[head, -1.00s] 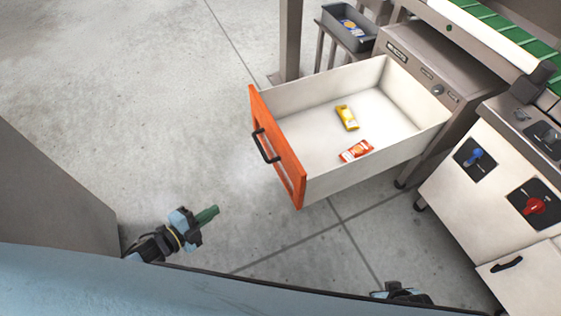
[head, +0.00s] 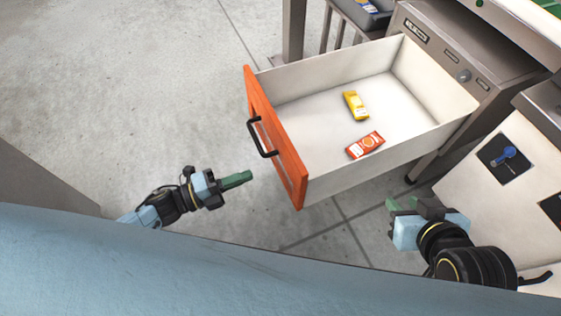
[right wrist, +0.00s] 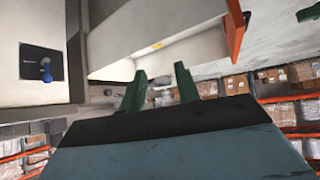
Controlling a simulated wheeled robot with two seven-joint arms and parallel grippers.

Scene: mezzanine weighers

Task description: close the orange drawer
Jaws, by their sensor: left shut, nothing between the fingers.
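The orange drawer (head: 272,138) is pulled well out of a grey cabinet, with its orange front and black bar handle (head: 262,137) facing left. Its white tray holds a yellow packet (head: 356,105) and an orange-red packet (head: 365,145). My left gripper (head: 246,177) is shut and empty, left of the drawer front and below the handle in the picture, apart from it. My right gripper (head: 398,204) is below the drawer's near side wall in the picture. The right wrist view shows its green fingers (right wrist: 160,88) apart and empty, with the orange front (right wrist: 236,28) beyond.
The grey cabinet (head: 440,50) stands behind the drawer. A white machine with a blue knob (head: 505,154) stands at the right. A grey bin (head: 365,14) is at the top. Clear concrete floor (head: 140,90) lies left of the drawer.

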